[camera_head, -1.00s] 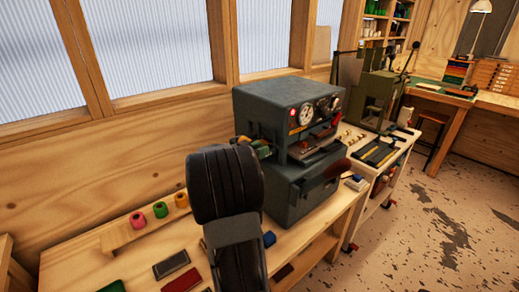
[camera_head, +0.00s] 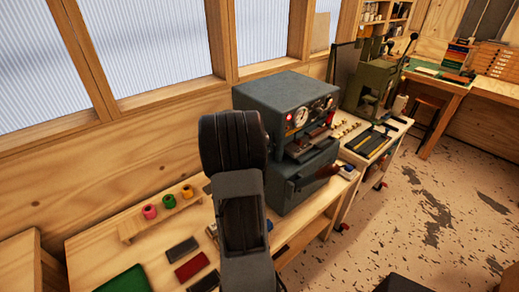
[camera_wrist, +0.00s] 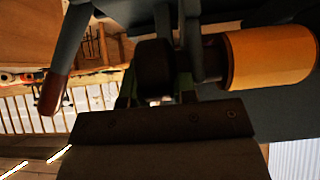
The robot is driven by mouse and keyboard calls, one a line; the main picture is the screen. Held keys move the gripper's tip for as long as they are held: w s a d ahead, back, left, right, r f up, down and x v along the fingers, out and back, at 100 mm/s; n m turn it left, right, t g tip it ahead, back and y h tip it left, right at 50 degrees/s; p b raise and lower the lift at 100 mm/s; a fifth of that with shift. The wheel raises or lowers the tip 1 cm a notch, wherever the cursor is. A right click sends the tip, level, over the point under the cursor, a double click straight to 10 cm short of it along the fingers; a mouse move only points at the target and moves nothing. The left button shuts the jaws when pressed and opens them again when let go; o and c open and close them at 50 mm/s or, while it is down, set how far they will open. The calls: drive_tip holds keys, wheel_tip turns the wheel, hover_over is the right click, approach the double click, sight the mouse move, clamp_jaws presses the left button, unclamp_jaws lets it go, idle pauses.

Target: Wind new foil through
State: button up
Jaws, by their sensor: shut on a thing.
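The grey foil press (camera_head: 285,92), with a gauge and a red light, stands on the bench in the head view. In the wrist view a gold foil roll (camera_wrist: 272,57) sits on a dark spindle at upper right. My gripper (camera_wrist: 155,100) is shut on what looks like a dark knob (camera_wrist: 153,62) beside that roll. Its fingertips are mostly in shadow, and the exact contact cannot be made out. In the head view my own arm hides the gripper, the knob and the gold roll.
Pink, green and yellow rolls (camera_head: 168,202) stand on a wooden rack (camera_head: 130,231) at left. Dark and red blocks (camera_head: 191,267) and a green mat (camera_head: 124,281) lie in front. The press's red-brown handle (camera_head: 328,170) sticks out at right. A green press (camera_head: 372,85) stands beyond.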

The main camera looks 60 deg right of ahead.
drive_tip(key=shift+f+t+y, duration=0.1)
drive_tip(key=shift+t+y, duration=0.2)
drive_tip(key=shift+y, duration=0.5)
drive_tip(key=o, duration=0.9)
drive_tip(key=v, duration=1.3)
drive_tip(key=shift+w+r+b, duration=0.1)
drive_tip(key=shift+r+b, duration=0.25)
drive_tip(key=shift+r, duration=0.1)
